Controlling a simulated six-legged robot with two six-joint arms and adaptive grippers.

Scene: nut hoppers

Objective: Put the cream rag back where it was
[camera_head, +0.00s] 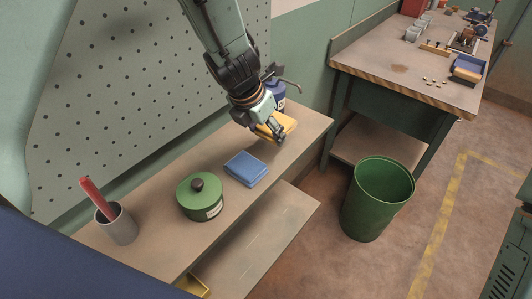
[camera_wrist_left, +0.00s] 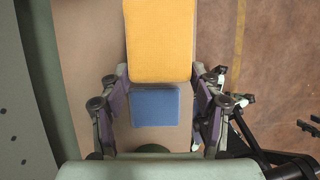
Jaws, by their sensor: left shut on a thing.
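My left gripper (camera_head: 279,136) is low over the far end of the shelf. It is shut on a yellow folded rag (camera_head: 277,124), whose yellow face fills the top middle of the left wrist view (camera_wrist_left: 160,40) between the fingertips. Whether the rag touches the shelf I cannot tell. No rag that looks plainly cream shows. A blue folded rag (camera_head: 246,169) lies flat on the shelf, nearer than the gripper; it also shows below the yellow one in the left wrist view (camera_wrist_left: 155,108). My right gripper is not in view.
On the shelf (camera_head: 150,240) stand a green lidded tin (camera_head: 200,198), a grey cup (camera_head: 117,227) with a red-handled tool, and a dark blue can (camera_head: 277,91) behind the gripper. A green bin (camera_head: 377,200) stands on the floor. A workbench (camera_head: 400,72) is beyond.

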